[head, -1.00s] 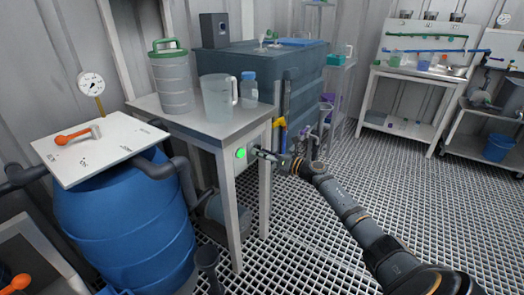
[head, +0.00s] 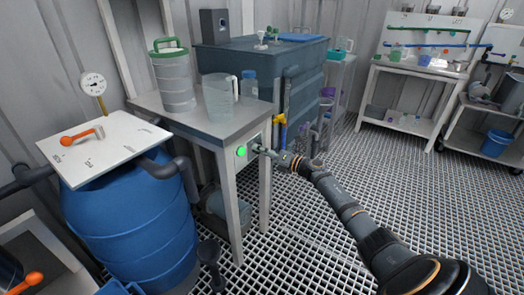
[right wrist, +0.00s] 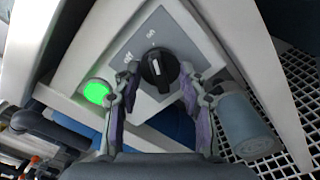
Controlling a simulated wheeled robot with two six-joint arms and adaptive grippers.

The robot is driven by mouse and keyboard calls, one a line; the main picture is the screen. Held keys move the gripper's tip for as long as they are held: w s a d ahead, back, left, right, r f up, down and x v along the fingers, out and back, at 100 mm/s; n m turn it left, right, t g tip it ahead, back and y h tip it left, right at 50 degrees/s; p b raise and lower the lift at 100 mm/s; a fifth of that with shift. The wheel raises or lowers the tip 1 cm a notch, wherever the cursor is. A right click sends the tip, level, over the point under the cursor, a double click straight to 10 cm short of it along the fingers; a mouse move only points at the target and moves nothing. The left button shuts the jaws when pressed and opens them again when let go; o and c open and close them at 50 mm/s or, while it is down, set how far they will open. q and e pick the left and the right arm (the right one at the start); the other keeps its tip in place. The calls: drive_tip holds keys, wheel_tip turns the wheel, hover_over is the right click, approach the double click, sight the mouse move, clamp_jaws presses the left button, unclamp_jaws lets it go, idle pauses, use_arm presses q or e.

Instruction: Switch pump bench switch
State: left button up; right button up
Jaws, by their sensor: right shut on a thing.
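The pump bench switch is a black knob (right wrist: 158,68) on a grey plate with ON and OFF lettering, on the bench's front. A white mark on the knob points roughly toward the ON lettering. My right gripper (right wrist: 160,76) is shut on the knob, one finger at each side. In the head view my right gripper (head: 263,151) reaches the bench front from the right and hides most of the switch. A green lamp (head: 241,151) glows left of it; the lamp also shows in the right wrist view (right wrist: 97,91). My left gripper is out of view.
The bench top (head: 190,122) holds a clear jug (head: 219,99), a green-lidded canister (head: 174,80) and a blue-capped bottle (head: 249,87). A blue barrel (head: 130,230) stands left. A dark tank (head: 300,68) stands behind. Grating floor (head: 310,240) is open at right.

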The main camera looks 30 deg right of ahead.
drive_tip(key=o, duration=1.2)
drive_tip(key=shift+c, duration=0.2)
drive_tip(key=v, duration=1.2)
drive_tip(key=shift+a+f, duration=0.1)
